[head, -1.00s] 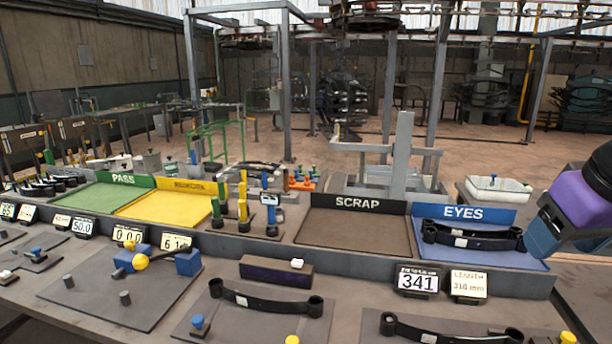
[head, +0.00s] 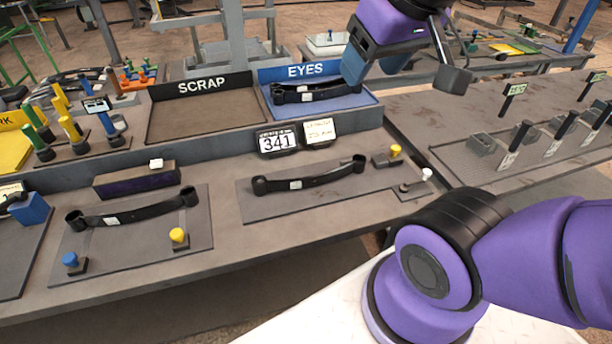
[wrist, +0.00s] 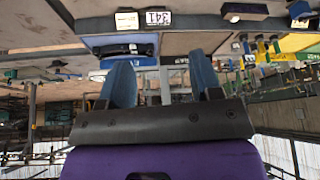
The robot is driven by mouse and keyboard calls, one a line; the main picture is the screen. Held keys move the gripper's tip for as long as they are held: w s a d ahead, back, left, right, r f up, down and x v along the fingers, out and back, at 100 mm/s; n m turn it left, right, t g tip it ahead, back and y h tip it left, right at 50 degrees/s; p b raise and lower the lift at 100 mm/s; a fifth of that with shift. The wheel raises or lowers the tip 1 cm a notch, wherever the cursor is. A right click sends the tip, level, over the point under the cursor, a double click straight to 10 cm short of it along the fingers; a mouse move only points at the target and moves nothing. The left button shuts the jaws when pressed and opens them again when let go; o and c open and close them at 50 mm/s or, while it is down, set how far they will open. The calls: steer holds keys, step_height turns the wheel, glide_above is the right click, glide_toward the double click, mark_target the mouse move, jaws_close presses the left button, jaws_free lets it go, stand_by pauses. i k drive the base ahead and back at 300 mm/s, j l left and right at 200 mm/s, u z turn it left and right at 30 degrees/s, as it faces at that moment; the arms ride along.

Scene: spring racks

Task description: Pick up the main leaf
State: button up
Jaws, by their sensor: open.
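Several dark leaf springs with rolled eyes at their ends are in view; I cannot tell by marking which is the main leaf. One leaf (head: 310,176) lies on the right-hand grey mat in the head view. Another leaf (head: 135,212) lies on the left mat. Dark leaves (head: 316,92) also lie in the blue EYES tray (head: 368,99), and show in the wrist view (wrist: 128,48). My gripper (head: 376,68) is open and empty above the right side of the EYES tray. Its two blue fingers stand apart in the wrist view (wrist: 162,75).
The brown SCRAP tray (head: 205,118) is empty beside the EYES tray. A 341 display (head: 277,142) and label card stand on the ledge. Small knobbed blocks (head: 178,238) sit on the mats. A side table (head: 535,150) with slotted blocks is at the right.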

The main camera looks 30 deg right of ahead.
mark_target(357, 166)
steer(key=i+j+z, duration=0.1)
steer(key=j, duration=0.4)
steer(key=i+j+z, duration=0.15)
steer(key=j, duration=0.3)
steer(key=j+z, duration=0.1)
steer(key=j, duration=0.4)
